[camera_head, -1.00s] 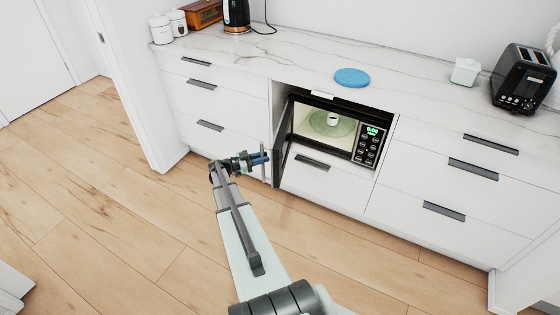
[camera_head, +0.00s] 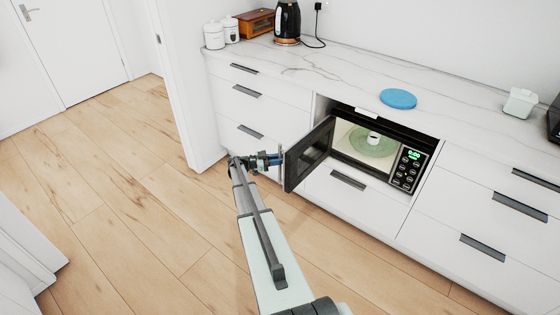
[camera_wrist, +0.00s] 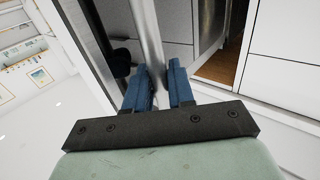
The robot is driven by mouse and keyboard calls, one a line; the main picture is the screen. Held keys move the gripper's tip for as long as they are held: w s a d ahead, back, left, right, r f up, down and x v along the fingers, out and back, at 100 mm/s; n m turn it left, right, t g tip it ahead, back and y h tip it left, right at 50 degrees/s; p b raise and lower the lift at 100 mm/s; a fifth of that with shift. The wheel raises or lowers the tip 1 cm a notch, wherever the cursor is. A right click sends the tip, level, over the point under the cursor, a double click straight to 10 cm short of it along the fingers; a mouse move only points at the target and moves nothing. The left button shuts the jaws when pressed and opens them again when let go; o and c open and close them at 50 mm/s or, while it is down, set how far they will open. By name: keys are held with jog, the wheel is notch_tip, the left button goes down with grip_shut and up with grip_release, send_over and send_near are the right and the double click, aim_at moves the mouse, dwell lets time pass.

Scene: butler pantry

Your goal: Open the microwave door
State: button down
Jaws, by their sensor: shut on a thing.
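The microwave (camera_head: 407,169) sits in a cabinet opening under the counter, with a lit green display and several buttons. Its dark-framed door (camera_head: 310,154) stands open, swung out to the left. A white mug (camera_head: 374,138) is on the round turntable (camera_head: 371,146) inside. My gripper (camera_head: 280,158) is at the door's free edge, left of the opening. In the wrist view, the blue fingers of my gripper (camera_wrist: 160,72) are shut on the silver bar handle (camera_wrist: 146,40) of the door, which passes between them.
White drawers with dark handles (camera_head: 348,180) lie below and beside the microwave. The marble counter (camera_head: 330,62) above holds a blue disc (camera_head: 398,98) and a black kettle (camera_head: 287,22). The wooden floor (camera_head: 130,200) to the left is clear.

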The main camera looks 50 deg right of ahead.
jog(key=shift+d+r, duration=0.1)
jog(key=shift+d, duration=0.25)
jog(key=c, duration=1.3)
grip_release()
jog(key=shift+c, duration=0.2)
jog(key=shift+o, duration=1.2)
jog(key=shift+a, duration=0.1)
jog(key=shift+a, duration=0.1)
jog(key=v, duration=1.3)
jog(key=shift+w+a, duration=0.2)
jog(key=shift+w, duration=0.1)
